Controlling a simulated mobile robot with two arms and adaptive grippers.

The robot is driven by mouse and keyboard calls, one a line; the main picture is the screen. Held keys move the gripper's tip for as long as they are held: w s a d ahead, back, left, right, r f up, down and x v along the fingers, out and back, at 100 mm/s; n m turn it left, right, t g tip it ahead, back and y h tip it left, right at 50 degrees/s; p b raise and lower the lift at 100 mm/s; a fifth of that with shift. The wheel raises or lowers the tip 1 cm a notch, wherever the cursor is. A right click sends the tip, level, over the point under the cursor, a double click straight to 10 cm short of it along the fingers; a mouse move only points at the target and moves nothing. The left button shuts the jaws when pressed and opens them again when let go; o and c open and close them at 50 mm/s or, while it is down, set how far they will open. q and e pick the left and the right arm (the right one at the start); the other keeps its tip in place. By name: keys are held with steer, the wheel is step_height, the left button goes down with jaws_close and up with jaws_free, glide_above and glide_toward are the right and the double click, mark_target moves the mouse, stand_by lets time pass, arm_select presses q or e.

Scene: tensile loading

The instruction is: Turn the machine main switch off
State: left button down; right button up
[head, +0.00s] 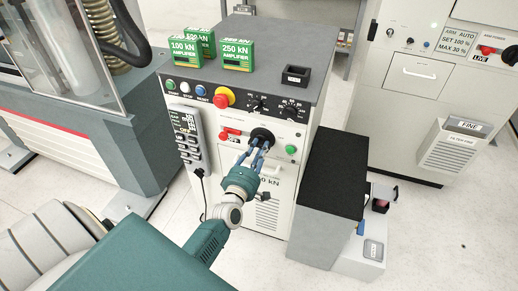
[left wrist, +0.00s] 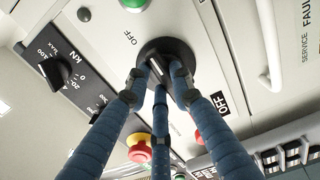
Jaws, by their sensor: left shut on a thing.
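The main switch is a black round rotary knob (head: 262,135) on the front panel of the grey-white control cabinet (head: 285,180). My left gripper (head: 257,147) reaches it from the front and is shut on it. In the left wrist view, the blue fingers (left wrist: 158,78) close around the black knob (left wrist: 166,50), with a light mark on its face. One OFF label (left wrist: 222,103) is on a black plate beside it, and another OFF (left wrist: 130,38) is printed on the panel. The fingers hide part of the knob. My right gripper is out of view.
A red-yellow emergency stop (head: 224,97), a green button (head: 291,149) and black dials (head: 257,103) surround the knob. A wired pendant (head: 186,130) hangs at the panel's left. Amplifier boxes (head: 237,55) stand on top. A black-topped box (head: 335,175) stands right.

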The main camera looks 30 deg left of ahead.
arm_select(q)
steer(key=c, duration=1.5)
jaws_free()
steer(key=v, duration=1.2)
steer(key=shift+f, duration=0.1)
steer(key=shift+f, duration=0.1)
